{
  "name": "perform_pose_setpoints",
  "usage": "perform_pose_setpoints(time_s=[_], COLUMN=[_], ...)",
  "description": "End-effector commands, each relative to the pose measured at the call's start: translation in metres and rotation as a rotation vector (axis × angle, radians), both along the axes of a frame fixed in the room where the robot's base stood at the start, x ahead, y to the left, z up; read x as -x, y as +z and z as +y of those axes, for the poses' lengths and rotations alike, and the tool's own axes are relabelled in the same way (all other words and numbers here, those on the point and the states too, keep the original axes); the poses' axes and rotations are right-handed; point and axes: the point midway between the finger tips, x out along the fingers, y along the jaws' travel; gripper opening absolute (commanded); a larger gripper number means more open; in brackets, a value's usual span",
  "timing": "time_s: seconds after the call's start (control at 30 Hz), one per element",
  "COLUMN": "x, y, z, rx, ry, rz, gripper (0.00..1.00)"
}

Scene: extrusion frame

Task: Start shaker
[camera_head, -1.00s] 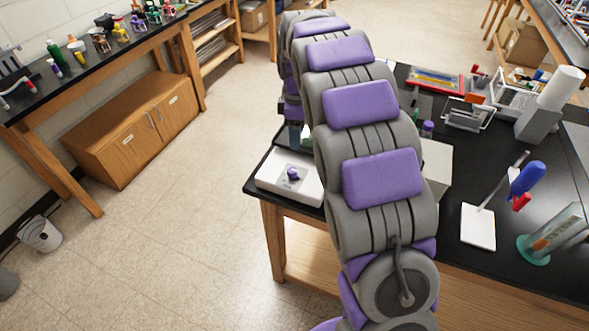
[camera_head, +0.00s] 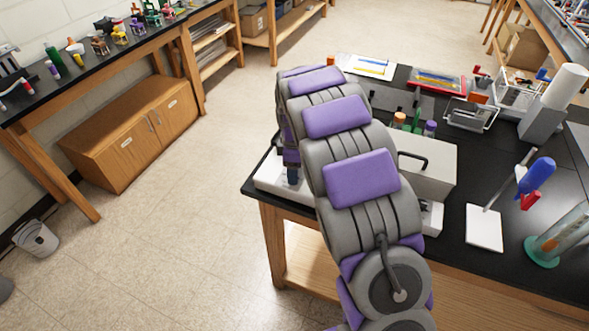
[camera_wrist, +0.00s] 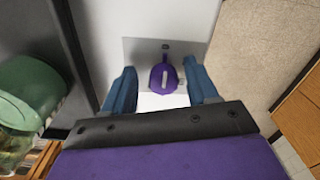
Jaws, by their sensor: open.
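The white shaker panel (camera_head: 268,176) sits at the left front corner of the black table, largely hidden behind my arm in the head view. In the wrist view its purple knob (camera_wrist: 163,76) with a pale pointer stripe stands on a grey plate (camera_wrist: 140,52). My gripper (camera_wrist: 161,68) is open, with one blue finger on each side of the knob and visible gaps to it.
A pale box with a black handle (camera_head: 425,170) stands right of my arm, with orange-capped and purple-capped bottles (camera_head: 430,128) behind it. A wire rack (camera_head: 470,115) and a white plate (camera_head: 484,228) are further right. In the wrist view a green rounded object (camera_wrist: 30,90) is at left.

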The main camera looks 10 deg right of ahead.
Motion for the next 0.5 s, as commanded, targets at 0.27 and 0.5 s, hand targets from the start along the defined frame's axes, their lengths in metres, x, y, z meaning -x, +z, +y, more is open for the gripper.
perform_pose_setpoints(time_s=[0.27,0.5], x=[-0.0001,-0.0001], y=[0.0002,0.0002], z=[-0.0005,-0.0027], rx=[-0.001,-0.004], ry=[0.0,0.0], rz=[0.001,0.001], gripper=[0.51,0.28])
